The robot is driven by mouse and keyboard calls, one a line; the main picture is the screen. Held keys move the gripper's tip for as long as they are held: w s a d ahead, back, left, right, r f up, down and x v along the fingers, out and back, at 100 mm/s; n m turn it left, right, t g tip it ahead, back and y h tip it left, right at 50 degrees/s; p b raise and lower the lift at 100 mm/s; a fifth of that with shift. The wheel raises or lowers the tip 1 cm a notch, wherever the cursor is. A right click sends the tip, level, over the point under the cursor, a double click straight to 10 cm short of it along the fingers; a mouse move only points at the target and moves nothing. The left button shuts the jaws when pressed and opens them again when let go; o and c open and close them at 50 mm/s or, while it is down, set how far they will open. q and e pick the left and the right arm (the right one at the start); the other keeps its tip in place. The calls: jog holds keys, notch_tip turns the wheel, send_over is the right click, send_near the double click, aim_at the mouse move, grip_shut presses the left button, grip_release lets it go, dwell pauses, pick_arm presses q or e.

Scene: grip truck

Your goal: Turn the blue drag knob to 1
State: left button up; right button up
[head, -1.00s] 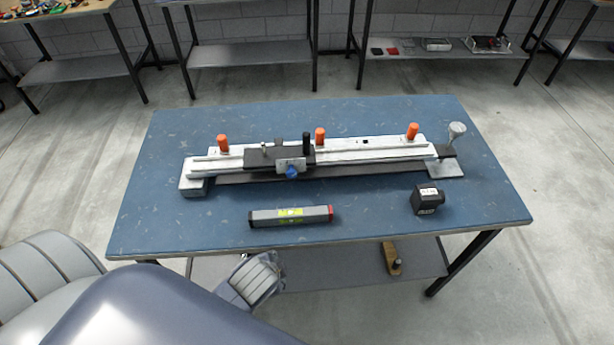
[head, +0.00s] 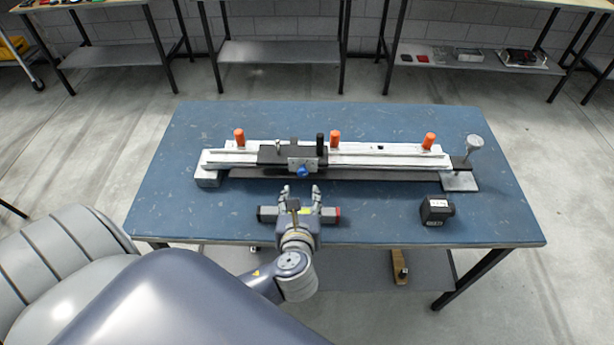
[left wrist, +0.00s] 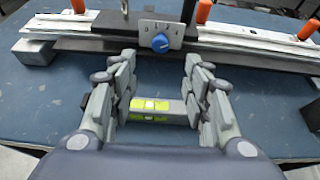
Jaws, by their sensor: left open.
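The blue drag knob (head: 303,172) sits on the front of a small light plate with markings (head: 293,163) on the black carriage of a long rail device. In the left wrist view the knob (left wrist: 160,42) shows ahead, between and beyond the fingers. The markings are too small to read surely. My left gripper (head: 301,190) is open and empty, in front of the knob and apart from it, above the spirit level. Its fingers also show on both sides in the left wrist view (left wrist: 158,75). My right gripper is not in view.
A spirit level (head: 267,213) lies under my left gripper, partly hidden by it. The rail (head: 385,158) bears several orange handles (head: 429,141). A black box (head: 436,210) stands at right on the blue table (head: 375,215). The table between level and box is clear.

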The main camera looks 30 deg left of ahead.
aim_at(303, 175)
pick_arm(q)
jog(key=x, duration=1.1)
jog(key=shift+r+p, duration=0.1)
jog(key=shift+p, duration=0.3)
jog(key=shift+d, duration=0.1)
grip_shut()
